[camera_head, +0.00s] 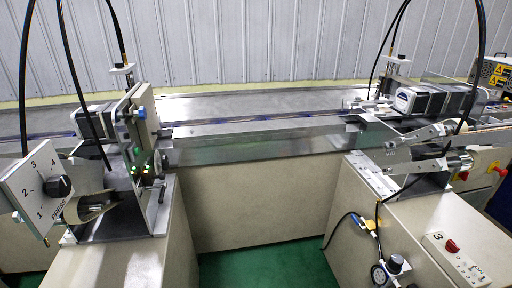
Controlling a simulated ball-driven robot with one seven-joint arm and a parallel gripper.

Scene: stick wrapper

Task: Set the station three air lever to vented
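A white box (458,262) marked "3" lies on the right-hand cabinet top, near the lower right. A small red knob or lever (452,246) sits on its top. A small yellow fitting or lever (369,225) sits on the black air line beside this cabinet, above a round gauge (379,275). I cannot tell which of these is the air lever, and no vented marking or lever position is readable. My gripper is not in view.
A white panel (40,190) marked "PRESS" with a black dial numbered 1 to 4 is at the left. Wrapper stations stand on the left and right cabinets (345,215). Red knobs (463,175) are at the far right. Green floor (268,270) is clear between the cabinets.

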